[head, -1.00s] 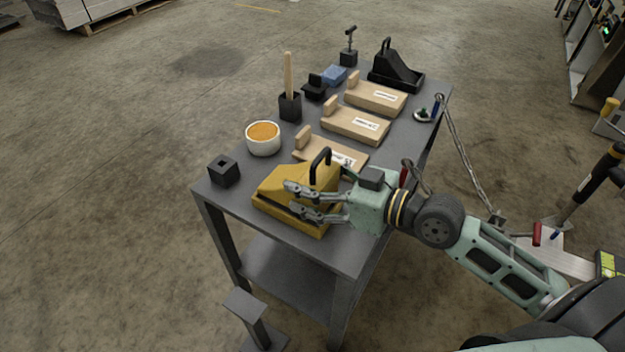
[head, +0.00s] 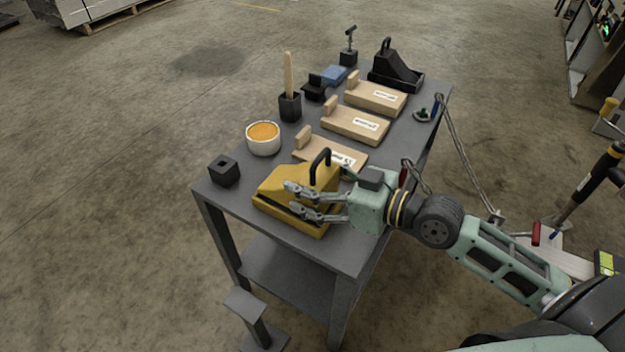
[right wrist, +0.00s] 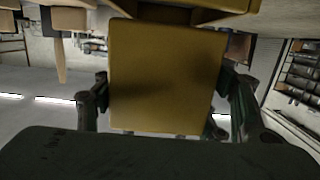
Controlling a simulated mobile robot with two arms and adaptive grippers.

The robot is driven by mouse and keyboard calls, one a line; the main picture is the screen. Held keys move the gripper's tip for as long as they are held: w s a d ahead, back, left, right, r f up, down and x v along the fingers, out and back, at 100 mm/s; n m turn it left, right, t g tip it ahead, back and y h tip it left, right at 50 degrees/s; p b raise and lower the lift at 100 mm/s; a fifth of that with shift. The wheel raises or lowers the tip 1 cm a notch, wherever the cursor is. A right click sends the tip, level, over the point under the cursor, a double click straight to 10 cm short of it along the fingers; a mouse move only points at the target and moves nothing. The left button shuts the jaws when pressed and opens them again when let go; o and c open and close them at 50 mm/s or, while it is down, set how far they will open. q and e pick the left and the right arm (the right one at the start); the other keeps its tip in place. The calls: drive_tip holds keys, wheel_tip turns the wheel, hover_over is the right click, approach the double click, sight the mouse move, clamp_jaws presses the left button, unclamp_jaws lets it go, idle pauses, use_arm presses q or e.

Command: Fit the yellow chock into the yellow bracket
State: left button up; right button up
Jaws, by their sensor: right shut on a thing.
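The yellow chock (head: 282,182), a wedge with a black handle (head: 320,167), is at the near end of the grey table. The yellow bracket (head: 290,222) shows as a low yellow edge under it, with a dark line between them. I cannot tell whether the chock is fully seated. My right gripper (head: 293,198) is shut on the chock from the right, with its fingers across the chock's body. In the right wrist view the chock's flat yellow face (right wrist: 165,75) fills the space between the fingers, and more yellow shows at the top edge. My left gripper is not in view.
On the grey table (head: 275,235), a black square socket (head: 224,171) and a white bowl of orange stuff (head: 263,138) stand close left. Wooden blocks with labels (head: 355,124) lie behind. A black chock (head: 396,70) stands at the far end.

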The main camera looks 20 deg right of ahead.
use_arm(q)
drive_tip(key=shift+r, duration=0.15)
use_arm(e)
drive_tip(key=shift+r, duration=0.15)
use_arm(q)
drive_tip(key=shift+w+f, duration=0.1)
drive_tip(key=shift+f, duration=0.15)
use_arm(e)
drive_tip(key=shift+f, duration=0.4)
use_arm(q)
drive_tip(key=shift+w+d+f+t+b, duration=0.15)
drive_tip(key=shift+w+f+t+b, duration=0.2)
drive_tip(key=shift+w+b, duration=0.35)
use_arm(e)
drive_tip(key=shift+f, duration=0.75)
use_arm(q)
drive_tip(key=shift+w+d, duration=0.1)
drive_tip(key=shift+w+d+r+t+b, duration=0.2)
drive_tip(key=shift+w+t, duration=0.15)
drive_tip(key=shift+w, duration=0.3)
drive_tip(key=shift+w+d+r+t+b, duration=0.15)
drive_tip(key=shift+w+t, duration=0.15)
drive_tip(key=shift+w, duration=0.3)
use_arm(e)
drive_tip(key=shift+f, duration=0.3)
